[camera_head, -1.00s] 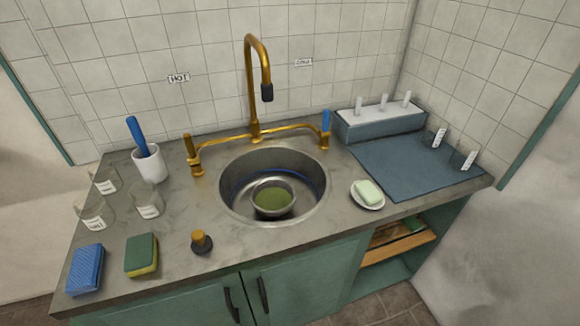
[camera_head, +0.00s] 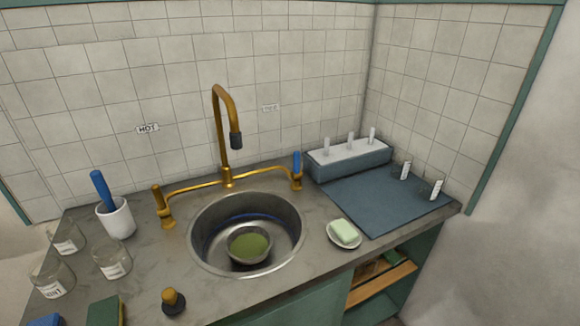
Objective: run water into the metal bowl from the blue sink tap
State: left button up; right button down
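The metal bowl (camera_head: 250,244) stands inside the round steel sink (camera_head: 203,245), and its inside looks green. The brass spout (camera_head: 222,120) rises behind the sink and ends in a dark nozzle (camera_head: 236,141) above the basin. The blue tap handle (camera_head: 297,163) stands upright at the right end of the brass pipe. A brass-coloured handle (camera_head: 158,196) stands at the left end, below a wall label reading HOT (camera_head: 147,129). No water stream shows from the nozzle. Neither of my grippers is in view.
A soap dish (camera_head: 344,242) with pale green soap sits right of the sink. A blue-grey mat (camera_head: 375,205) and a rack (camera_head: 350,163) are behind it. A white cup (camera_head: 116,218), glass jars (camera_head: 112,259) and a brass-topped plug (camera_head: 173,301) stand left. A sponge (camera_head: 104,312) is at the lower edge.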

aim_at(296, 173)
jog(key=i+l+u, duration=0.15)
jog(key=l+u, duration=1.3)
jog(key=l, duration=0.15)
jog(key=k+l+u, duration=0.15)
jog(key=l+u, duration=0.3)
jog(key=k+l+u, duration=0.2)
jog(key=l+u, duration=0.3)
jog(key=l, duration=0.1)
